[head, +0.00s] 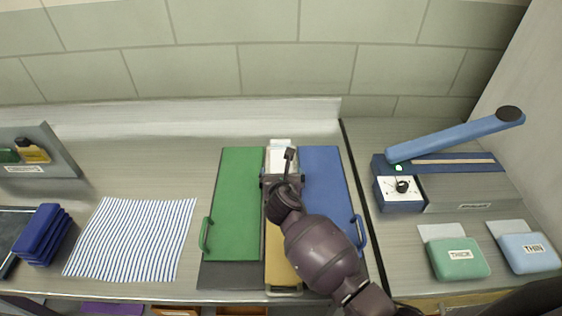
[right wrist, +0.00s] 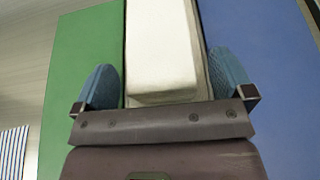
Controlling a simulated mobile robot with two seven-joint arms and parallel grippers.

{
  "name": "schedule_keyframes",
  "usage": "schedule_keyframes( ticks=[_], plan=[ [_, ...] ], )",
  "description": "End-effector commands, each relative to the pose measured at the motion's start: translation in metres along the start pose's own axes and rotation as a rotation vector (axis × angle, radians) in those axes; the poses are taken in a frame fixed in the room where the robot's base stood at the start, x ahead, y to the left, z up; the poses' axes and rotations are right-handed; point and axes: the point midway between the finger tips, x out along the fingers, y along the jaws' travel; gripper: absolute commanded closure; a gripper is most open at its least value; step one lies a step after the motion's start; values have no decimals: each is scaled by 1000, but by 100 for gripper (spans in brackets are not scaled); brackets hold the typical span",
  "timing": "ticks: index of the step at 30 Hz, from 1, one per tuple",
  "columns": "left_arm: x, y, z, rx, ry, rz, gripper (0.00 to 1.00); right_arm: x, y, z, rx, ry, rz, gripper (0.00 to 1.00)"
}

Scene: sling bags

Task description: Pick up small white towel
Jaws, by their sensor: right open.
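The small white towel (head: 280,158) lies at the far end of the narrow strip between a green board (head: 237,200) and a blue board (head: 322,170). It also shows in the right wrist view as a pale folded block (right wrist: 158,50). My right gripper (head: 280,172) is over its near end, partly hiding it in the head view. In the right wrist view the blue fingers of the open gripper (right wrist: 165,85) stand on either side of the towel, with a visible gap at least on the left. Whether they reach down beside it I cannot tell. My left gripper is not in view.
A striped cloth (head: 132,238) lies at left, with folded blue cloths (head: 45,234) beside it. A blue-armed device (head: 450,160) stands at right, behind green (head: 458,260) and blue (head: 528,254) pads. A tiled wall (head: 270,50) closes the back.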

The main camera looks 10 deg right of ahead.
Motion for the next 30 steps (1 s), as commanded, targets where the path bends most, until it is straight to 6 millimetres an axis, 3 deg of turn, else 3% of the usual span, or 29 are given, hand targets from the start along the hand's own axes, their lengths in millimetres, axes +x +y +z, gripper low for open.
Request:
schedule_keyframes(
  ticks=[9, 20, 30],
  plan=[
    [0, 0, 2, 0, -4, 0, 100, 3, 0, 0, 1, 1, 0, 1],
    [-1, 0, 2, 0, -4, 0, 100, 3, 0, 0, 1, 1, 0, 56],
    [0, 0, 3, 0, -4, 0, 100, 2, 0, 5, 2, -2, 1, 57]
  ],
)
